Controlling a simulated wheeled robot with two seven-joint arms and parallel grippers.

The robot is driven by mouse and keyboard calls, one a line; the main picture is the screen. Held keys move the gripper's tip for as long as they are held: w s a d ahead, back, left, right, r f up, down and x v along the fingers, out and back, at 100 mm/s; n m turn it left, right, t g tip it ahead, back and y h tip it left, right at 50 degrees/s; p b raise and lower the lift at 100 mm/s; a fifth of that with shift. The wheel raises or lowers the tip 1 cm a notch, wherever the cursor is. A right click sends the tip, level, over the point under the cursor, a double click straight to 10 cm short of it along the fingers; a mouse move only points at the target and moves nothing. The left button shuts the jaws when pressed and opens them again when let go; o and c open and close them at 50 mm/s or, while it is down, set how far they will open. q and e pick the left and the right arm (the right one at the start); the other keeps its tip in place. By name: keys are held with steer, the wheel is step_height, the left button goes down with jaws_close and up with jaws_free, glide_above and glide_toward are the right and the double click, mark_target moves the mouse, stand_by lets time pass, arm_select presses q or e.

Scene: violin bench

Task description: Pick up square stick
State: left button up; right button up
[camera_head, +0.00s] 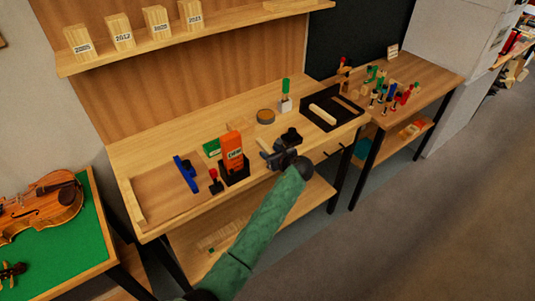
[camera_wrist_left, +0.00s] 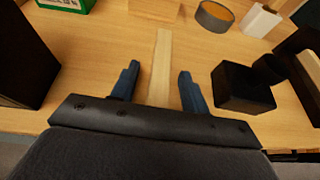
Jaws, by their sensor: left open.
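A pale wooden square stick (camera_wrist_left: 161,65) lies on the workbench in the left wrist view, pointing away from me. My left gripper (camera_wrist_left: 157,85) is open, with one dark blue finger on each side of the stick and a visible gap to both. The stick's near end is hidden behind the gripper body. In the head view my left gripper (camera_head: 270,152) is over the front part of the bench, and a small pale piece of the stick (camera_head: 263,144) shows beside it. My right gripper is not in view.
A black block with a knob (camera_wrist_left: 245,88) stands close right of the fingers. An orange tool in a black holder (camera_head: 233,150) stands to the left. A grey round tin (camera_head: 265,116) and a white block (camera_head: 285,105) stand behind. A black mat (camera_head: 315,121) lies right.

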arm_select(q)
jaws_close()
steer(key=shift+r, duration=0.1)
stand_by(0.3)
